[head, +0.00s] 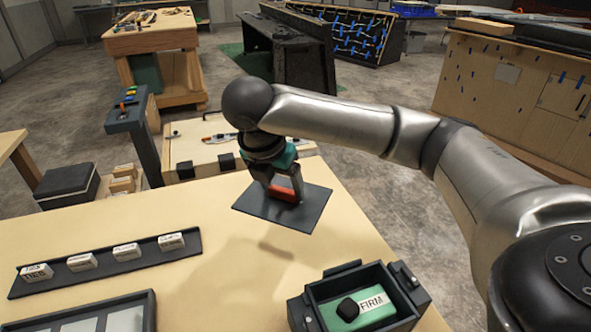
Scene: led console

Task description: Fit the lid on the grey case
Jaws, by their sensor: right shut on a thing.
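The lid (265,207) is a flat dark grey plate with an orange-red handle on top. My right gripper (284,188) is shut on this handle and holds the lid above the far part of the table, its shadow on the tabletop below. The grey case (297,310) stands open at the front right of the table, nearer than the lid and apart from it. Inside the case are a green piece, a small black block and a white label reading "FIRM". My left gripper is not in view.
A dark rail (110,264) with several white lettered blocks lies at the left of the wooden table (235,280). A dark-framed tray (148,312) is at the front left, cut off by the picture edge. The tabletop between the tray and the case is clear.

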